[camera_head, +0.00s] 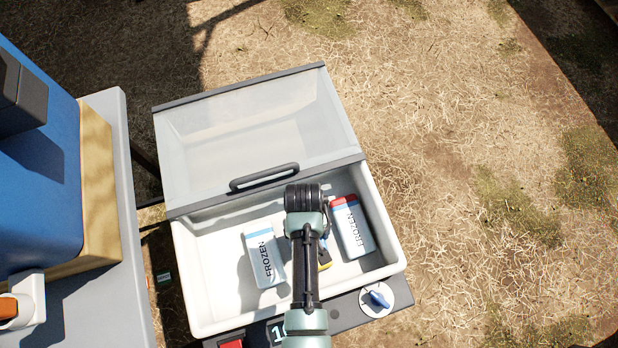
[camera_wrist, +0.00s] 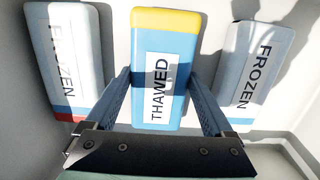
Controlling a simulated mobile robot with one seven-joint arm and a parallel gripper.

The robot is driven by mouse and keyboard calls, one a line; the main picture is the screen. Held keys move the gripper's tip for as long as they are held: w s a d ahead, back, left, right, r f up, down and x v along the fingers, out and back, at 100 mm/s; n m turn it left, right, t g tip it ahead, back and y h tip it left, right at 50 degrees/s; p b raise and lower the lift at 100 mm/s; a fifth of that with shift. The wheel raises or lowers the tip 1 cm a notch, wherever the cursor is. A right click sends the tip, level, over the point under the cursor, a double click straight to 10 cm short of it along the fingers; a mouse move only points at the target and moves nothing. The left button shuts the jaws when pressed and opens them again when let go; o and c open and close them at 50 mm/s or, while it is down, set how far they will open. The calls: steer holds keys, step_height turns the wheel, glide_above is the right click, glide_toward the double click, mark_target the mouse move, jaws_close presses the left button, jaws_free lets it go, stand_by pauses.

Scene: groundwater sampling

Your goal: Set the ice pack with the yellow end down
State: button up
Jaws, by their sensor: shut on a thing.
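The ice pack with the yellow end (camera_wrist: 165,20) is blue with a white label reading THAWED. It lies centred in the wrist view between the two blue fingers of my gripper (camera_wrist: 159,76), which is shut on its sides. The pack is between two FROZEN packs. I cannot tell whether it touches the box floor.
A FROZEN pack with a blue band (camera_head: 264,258) lies left, and one with a red end (camera_head: 352,228) lies right. The clear lid (camera_head: 260,120) with a dark handle (camera_head: 264,177) stands open behind. A blue knob (camera_head: 377,297) is at the front right.

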steer(key=o, duration=1.5)
steer(key=shift+c, duration=0.2)
